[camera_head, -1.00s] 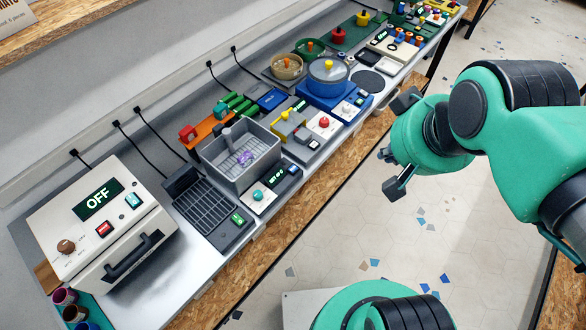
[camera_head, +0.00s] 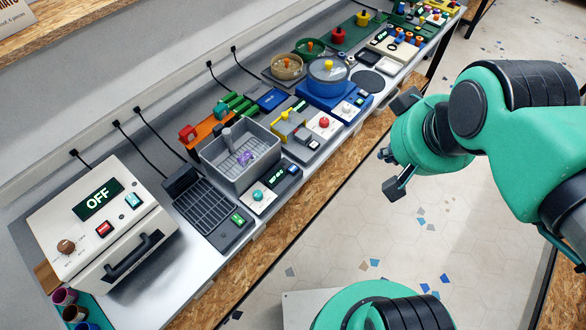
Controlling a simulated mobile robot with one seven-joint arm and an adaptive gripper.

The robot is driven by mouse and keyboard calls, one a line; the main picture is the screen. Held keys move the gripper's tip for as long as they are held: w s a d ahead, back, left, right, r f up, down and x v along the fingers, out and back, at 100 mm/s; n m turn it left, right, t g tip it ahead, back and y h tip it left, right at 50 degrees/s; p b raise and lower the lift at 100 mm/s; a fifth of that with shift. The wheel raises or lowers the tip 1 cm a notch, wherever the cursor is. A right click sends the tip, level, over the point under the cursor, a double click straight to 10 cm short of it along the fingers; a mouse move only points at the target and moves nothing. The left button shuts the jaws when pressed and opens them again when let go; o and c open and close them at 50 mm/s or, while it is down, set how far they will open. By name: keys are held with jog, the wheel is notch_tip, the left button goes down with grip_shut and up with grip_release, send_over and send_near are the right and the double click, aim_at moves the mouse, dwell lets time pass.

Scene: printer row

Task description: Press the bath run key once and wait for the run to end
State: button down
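The bath is a grey open basin (camera_head: 214,160) on the bench, left of the middle of the head view. A small purple piece (camera_head: 245,158) lies inside it. In front of the basin is a control panel with a teal knob (camera_head: 258,195), a dark display (camera_head: 276,177) with lit green digits too small to read surely, and a small bluish key (camera_head: 293,170) at its right end. My gripper (camera_head: 391,147) hangs over the floor, to the right of the bench and well apart from the panel. Its two dark fingers are spread, with nothing between them.
A white oven-like box (camera_head: 85,230) reading OFF and a dark grid plate (camera_head: 203,207) stand to the left. A yellow-and-grey device (camera_head: 289,127) and a blue round machine (camera_head: 328,80) stand to the right. The floor between bench and arm is clear.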

jog(key=shift+w, duration=0.1)
jog(key=w+d+f+n+g+h+p, duration=0.25)
jog(key=w+f+n, duration=0.25)
jog(key=w+n, duration=0.35)
jog(key=n+t+h+p, duration=0.3)
jog(key=n+t+p, duration=0.2)
jog(key=n, duration=2)
send_over(292, 170)
notch_tip(292, 170, down, 23)
jog(key=shift+w+f+g, duration=0.1)
jog(key=shift+f+g, duration=0.05)
jog(key=shift+g, duration=0.1)
jog(key=shift+f, duration=0.1)
jog(key=shift+f+b, duration=3.35)
jog(key=shift+f, duration=0.9)
